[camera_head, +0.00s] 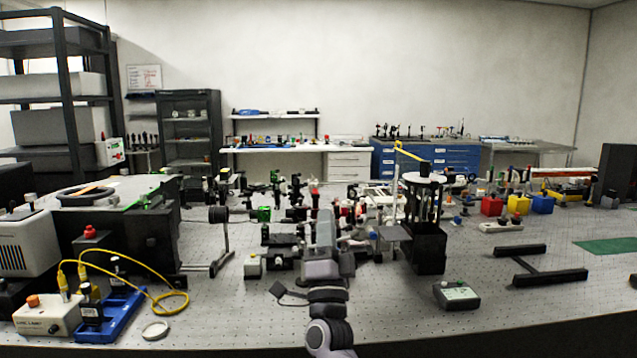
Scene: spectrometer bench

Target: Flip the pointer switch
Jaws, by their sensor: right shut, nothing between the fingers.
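My right gripper (324,222) reaches forward from the bottom centre over the perforated bench (390,318), its shut fingers pointing away towards the optics. Nothing shows in them. I cannot tell for sure which part is the pointer switch. A small dark box with a pale green-marked top (457,295) lies on the bench to the right of my right arm, apart from it. A cream box with an orange knob (47,316) stands at the front left, also apart from the gripper. My left gripper is out of view.
Crowded optic mounts (275,205) stand around and beyond the gripper. A tall black stand (428,250) is to its right. A yellow cable (150,275) loops at the left beside a blue tray (122,318). A black H-shaped frame (535,265) lies at the right. The bench front is largely clear.

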